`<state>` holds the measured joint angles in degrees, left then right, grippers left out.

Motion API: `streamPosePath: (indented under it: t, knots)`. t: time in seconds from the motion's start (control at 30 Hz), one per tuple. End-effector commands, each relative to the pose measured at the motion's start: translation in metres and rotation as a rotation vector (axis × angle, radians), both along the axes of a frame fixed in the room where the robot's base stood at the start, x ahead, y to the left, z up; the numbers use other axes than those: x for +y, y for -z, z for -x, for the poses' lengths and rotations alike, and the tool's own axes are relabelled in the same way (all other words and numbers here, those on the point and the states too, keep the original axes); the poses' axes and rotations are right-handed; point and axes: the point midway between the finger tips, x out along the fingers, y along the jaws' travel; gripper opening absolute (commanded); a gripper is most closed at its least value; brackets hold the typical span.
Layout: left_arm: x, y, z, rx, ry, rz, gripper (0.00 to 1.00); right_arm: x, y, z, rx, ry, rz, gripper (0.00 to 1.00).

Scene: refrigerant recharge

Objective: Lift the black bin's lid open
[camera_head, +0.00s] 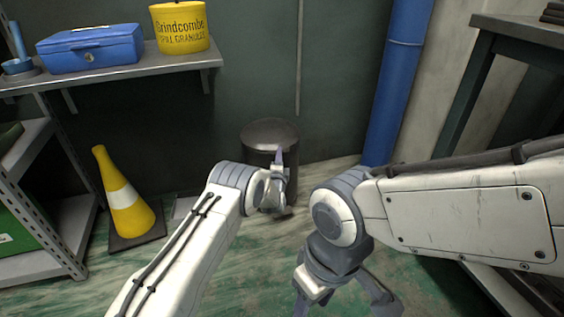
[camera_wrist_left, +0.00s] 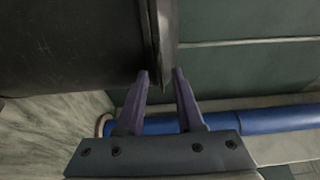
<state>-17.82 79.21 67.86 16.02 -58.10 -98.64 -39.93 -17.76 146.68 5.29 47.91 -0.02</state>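The black bin (camera_head: 287,188) stands upright on the floor against the back wall, with its domed lid (camera_head: 268,132) down. My left gripper (camera_head: 279,152) is at the bin's front right, by the lid's edge, and its wrist hides part of the bin. In the left wrist view the bin (camera_wrist_left: 70,45) fills the upper left, turned sideways. There the left gripper (camera_wrist_left: 161,72) is open, its fingertips on either side of the lid's rim (camera_wrist_left: 164,40); I cannot tell if they touch it. My right gripper (camera_head: 345,303) is open, pointing down, with nothing seen between its fingers.
A yellow cone (camera_head: 124,200) stands left of the bin. A wall shelf (camera_head: 130,75) above holds a blue toolbox (camera_head: 90,48) and a yellow tub (camera_head: 180,28). A blue pipe (camera_head: 395,85) runs up the wall at right. The green floor between cone and bin is mostly clear.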

Motion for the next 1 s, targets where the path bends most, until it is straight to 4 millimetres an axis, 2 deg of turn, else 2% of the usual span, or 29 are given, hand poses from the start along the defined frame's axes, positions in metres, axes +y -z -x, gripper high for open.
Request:
streamPosePath:
  t: [0.33,0.37,0.43,0.47,1.0]
  knots:
    - [-0.0036,-0.0006,-0.0049,0.001,0.004,-0.001,0.36,0.0,0.0028,0.0,0.0,0.0,0.0,0.5]
    - [-0.0038,-0.0006,-0.0049,0.001,0.004,0.0,0.32,0.0,0.0028,0.0,0.0,0.0,0.0,0.5]
    - [-0.0041,-0.0006,-0.0049,0.001,0.004,0.0,0.06,0.0,0.0028,0.0,0.0,0.0,0.0,0.5]
    - [-0.0042,-0.0006,-0.0049,0.001,0.004,0.0,0.0,0.0,0.0028,0.0,0.0,0.0,0.0,0.5]
    - [-0.005,-0.0003,-0.0046,0.001,0.005,0.0,0.0,0.0,0.0029,0.0,0.0,0.0,0.0,0.5]
